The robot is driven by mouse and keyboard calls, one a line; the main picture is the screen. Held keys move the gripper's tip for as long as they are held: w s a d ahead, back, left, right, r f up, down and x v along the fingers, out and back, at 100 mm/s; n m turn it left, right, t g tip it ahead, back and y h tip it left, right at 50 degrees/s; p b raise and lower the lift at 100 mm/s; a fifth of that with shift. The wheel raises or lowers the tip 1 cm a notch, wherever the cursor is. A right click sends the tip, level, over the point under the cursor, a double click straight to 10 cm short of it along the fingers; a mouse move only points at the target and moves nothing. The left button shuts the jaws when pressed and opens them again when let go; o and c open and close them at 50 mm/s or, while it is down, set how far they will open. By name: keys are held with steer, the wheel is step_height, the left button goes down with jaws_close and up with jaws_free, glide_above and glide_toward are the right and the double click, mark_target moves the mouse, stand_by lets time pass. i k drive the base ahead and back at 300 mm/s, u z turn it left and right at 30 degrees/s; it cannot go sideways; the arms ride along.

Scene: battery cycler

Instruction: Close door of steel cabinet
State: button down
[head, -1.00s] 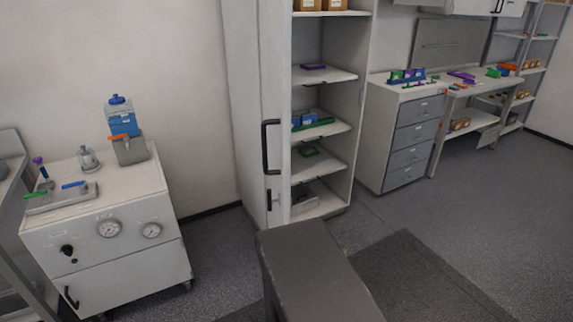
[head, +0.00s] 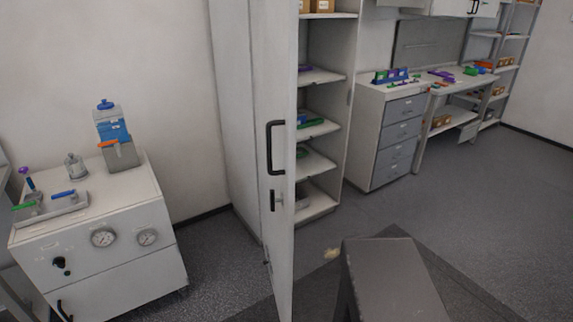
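The tall white steel cabinet stands at the centre of the head view, with its shelves (head: 321,75) exposed. Its door (head: 285,245) is open and sticks out towards me, seen nearly edge-on. A black pull handle (head: 270,147) and a smaller black lock handle (head: 274,201) are on the door. The door hides the left part of the shelves. My gripper is not in view, so its distance from the door and its state do not show. A dark grey part of my own body (head: 395,285) fills the lower right, beside the door.
A white wheeled unit with gauges (head: 105,215) stands left of the cabinet. A drawer unit (head: 372,140) and workbench (head: 455,83) are to the right. A small pale yellowish patch (head: 332,253) shows low down, right of the door. Grey floor (head: 490,210) is clear at right.

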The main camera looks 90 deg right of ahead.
mark_target(275, 24)
steer(key=z, duration=0.85)
steer(key=k, duration=0.3)
steer(key=z, duration=3.5)
